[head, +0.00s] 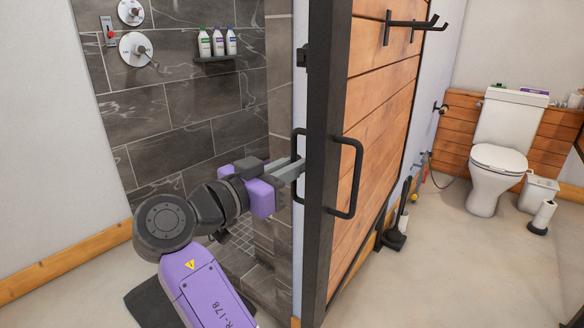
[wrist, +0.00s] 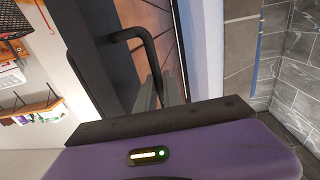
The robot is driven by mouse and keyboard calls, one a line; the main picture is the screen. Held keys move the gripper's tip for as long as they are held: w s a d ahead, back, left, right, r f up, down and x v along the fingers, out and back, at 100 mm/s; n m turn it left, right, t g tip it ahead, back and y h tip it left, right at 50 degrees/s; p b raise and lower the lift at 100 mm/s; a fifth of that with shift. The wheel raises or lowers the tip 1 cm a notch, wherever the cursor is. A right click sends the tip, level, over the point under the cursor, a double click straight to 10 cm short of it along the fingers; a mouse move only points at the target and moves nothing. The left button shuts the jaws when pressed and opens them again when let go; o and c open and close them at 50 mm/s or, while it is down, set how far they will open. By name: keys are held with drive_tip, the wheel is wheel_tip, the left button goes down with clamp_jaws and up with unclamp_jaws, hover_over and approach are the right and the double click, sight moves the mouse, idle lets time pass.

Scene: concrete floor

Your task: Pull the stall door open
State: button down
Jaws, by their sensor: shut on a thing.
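The stall door (head: 375,130) has wooden planks in a dark frame and stands ajar, edge towards me. A black bar handle (head: 357,178) is on its right face. Another black handle (head: 297,150) is on the left face, partly hidden by my gripper. My gripper (head: 296,168) is shut on that left handle, at the door's free edge. In the wrist view the door (wrist: 100,55) fills the middle and a black handle (wrist: 130,35) runs down to my gripper fingers (wrist: 148,98). The exact contact on the bar is hard to see.
A tiled shower (head: 190,90) with a bottle shelf (head: 214,59) lies left of the door. A toilet (head: 497,165), a bin (head: 537,193) and a brush holder (head: 395,238) stand to the right. Black hooks (head: 410,24) stick out from the door's upper part. Open floor (head: 450,270) lies at right.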

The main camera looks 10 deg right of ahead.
drive_tip(key=shift+w+f, duration=0.1)
drive_tip(key=c, duration=1.8)
unclamp_jaws()
drive_tip(key=shift+p+v, duration=0.4)
drive_tip(key=shift+v, duration=3.5)
